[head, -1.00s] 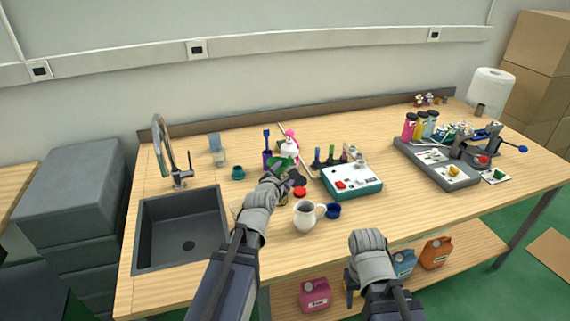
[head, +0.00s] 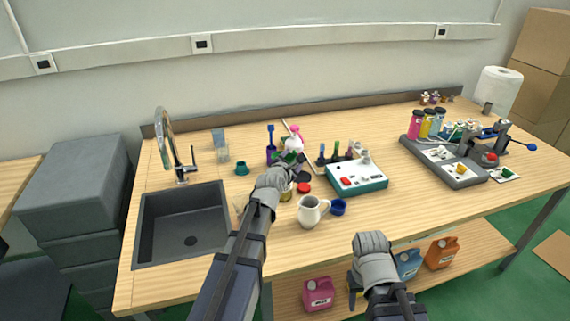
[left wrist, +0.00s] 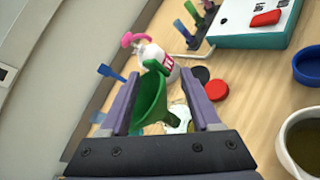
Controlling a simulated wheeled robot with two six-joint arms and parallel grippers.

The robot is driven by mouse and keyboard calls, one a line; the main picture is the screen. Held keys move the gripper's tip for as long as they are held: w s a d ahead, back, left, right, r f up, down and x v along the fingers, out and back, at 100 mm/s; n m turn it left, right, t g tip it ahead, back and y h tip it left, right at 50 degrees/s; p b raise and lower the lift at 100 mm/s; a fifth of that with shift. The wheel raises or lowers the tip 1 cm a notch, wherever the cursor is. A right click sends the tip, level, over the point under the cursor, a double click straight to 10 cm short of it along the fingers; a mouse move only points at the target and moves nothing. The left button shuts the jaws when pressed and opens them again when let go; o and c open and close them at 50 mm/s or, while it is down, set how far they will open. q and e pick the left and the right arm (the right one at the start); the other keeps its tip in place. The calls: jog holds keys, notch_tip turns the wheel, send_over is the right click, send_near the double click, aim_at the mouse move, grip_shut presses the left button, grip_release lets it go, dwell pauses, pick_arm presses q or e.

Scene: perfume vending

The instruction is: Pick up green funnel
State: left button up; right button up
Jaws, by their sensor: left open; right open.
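The green funnel (left wrist: 151,98) shows in the left wrist view between the two fingers of my left gripper (left wrist: 165,98), closer to the left finger. The fingers are apart, and I cannot tell whether either touches it. In the head view my left gripper (head: 290,170) reaches over the middle of the bench and hides most of the funnel. My right gripper (head: 355,284) is low in front of the bench's front edge, with nothing seen in it.
A white bottle with a pink top (left wrist: 152,55) stands just behind the funnel. Black and red caps (left wrist: 217,90) lie to its right. A cream jug (head: 311,211) and a blue cup (head: 338,207) are nearby. The sink (head: 184,228) is left.

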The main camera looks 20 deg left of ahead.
pick_arm(q)
grip_shut()
dwell(0.4)
